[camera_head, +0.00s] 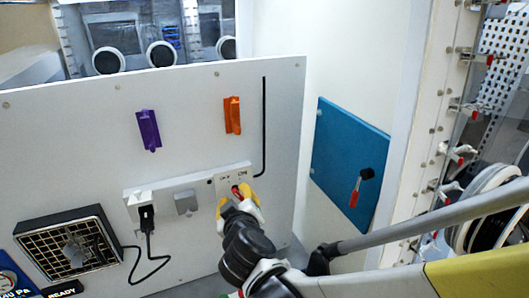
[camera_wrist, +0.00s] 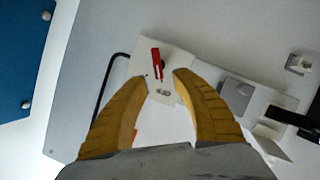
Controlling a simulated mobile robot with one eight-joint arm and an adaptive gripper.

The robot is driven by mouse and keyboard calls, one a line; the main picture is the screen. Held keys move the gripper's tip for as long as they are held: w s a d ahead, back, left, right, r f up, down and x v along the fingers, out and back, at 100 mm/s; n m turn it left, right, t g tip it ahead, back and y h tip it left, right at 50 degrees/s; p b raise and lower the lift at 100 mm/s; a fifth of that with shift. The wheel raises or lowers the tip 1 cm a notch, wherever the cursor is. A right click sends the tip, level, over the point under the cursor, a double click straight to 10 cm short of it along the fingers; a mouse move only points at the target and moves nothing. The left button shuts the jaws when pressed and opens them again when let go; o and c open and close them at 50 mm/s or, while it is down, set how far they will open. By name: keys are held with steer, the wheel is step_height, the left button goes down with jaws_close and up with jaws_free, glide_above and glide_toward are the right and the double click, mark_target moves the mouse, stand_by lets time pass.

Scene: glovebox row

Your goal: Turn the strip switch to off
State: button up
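The strip switch is a small red lever (camera_head: 236,191) at the right end of the white power strip (camera_head: 160,192) on the grey panel. The red lever also shows in the wrist view (camera_wrist: 156,62), just beyond my fingertips and roughly midway between them. Small dark lettering sits by the switch, too small to read surely. My gripper (camera_head: 238,199) is at the switch, with its yellow fingers either side of it in the picture. In the wrist view my gripper (camera_wrist: 160,78) is open with a gap between the tips. I cannot tell whether a finger touches the lever.
A black plug (camera_head: 146,217) and a grey socket cover (camera_head: 186,203) sit on the strip left of the switch. A fan box (camera_head: 72,258) is at lower left. Purple (camera_head: 148,130) and orange (camera_head: 232,115) handles are above. A blue door (camera_head: 345,155) stands right.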

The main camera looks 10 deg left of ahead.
steer(key=v, duration=0.8)
steer(key=shift+s+r, duration=0.15)
steer(key=shift+s, duration=0.15)
steer(key=shift+d, duration=0.1)
